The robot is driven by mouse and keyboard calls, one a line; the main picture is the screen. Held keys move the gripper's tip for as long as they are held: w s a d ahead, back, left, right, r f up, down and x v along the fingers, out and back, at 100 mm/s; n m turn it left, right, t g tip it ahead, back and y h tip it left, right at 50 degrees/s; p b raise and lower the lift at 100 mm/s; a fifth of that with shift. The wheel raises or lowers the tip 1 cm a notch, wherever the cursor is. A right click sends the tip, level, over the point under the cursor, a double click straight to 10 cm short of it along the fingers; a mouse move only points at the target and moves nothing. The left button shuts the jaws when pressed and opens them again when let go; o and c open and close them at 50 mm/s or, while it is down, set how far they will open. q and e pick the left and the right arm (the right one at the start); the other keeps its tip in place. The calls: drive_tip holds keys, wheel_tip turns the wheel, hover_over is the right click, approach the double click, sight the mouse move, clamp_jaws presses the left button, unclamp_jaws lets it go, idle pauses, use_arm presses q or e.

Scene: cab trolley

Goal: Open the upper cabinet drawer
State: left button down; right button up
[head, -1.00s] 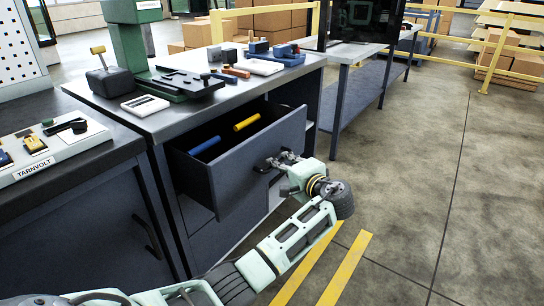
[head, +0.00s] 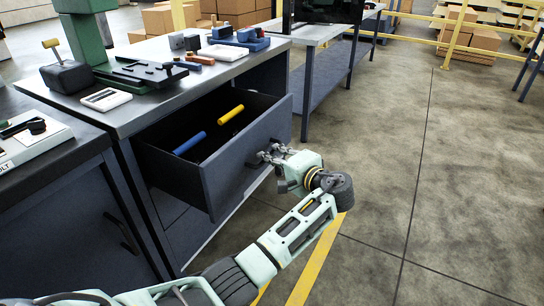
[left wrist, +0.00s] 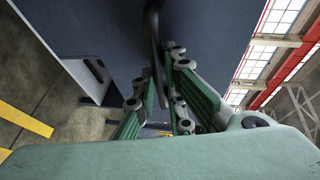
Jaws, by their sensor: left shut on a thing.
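The upper drawer (head: 236,172) of the dark grey cabinet stands pulled out, with its inside showing. A blue cylinder (head: 189,143) and a yellow cylinder (head: 231,114) lie in it. My left gripper (head: 266,155) is at the drawer's front and is shut on the drawer handle. In the left wrist view the dark bar handle (left wrist: 153,40) runs between the fingers of the gripper (left wrist: 158,88), against the drawer front. My right gripper is in neither view.
Open concrete floor (head: 420,180) lies to the right.

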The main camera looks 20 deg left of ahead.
use_arm(q)
drive_tip(key=shift+f, duration=0.15)
drive_tip(key=c, duration=1.8)
unclamp_jaws()
drive_tip(key=v, duration=1.2)
drive_tip(key=shift+s, duration=0.1)
